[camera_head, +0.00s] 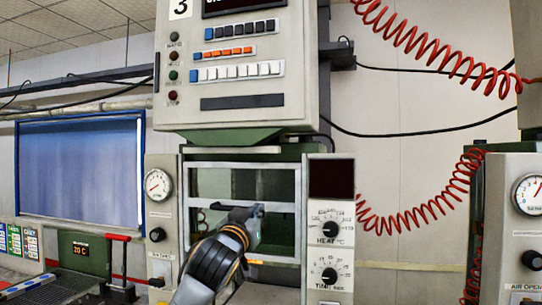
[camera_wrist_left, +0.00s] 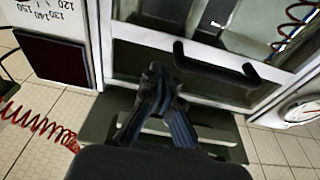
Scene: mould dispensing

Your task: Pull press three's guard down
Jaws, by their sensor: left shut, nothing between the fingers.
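Press three (camera_head: 238,62) stands in the middle of the head view, marked with a 3 on its control box. Its guard (camera_head: 242,168) is a pale frame with a clear pane in the front opening below that box. The guard's dark bar handle (camera_wrist_left: 215,64) shows in the left wrist view. My left gripper (camera_head: 252,213) is in front of the guard, over its lower rail. It is shut and empty. In the left wrist view its fingertips (camera_wrist_left: 158,80) are beside one end of the handle; I cannot tell whether they touch it. The right gripper is out of view.
A heat and time panel (camera_head: 330,230) is right of the opening, and a gauge (camera_head: 158,184) is left of it. Red coiled hoses (camera_head: 425,205) hang at the right beside another machine (camera_head: 510,220). A red-handled lever (camera_head: 118,238) stands at lower left.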

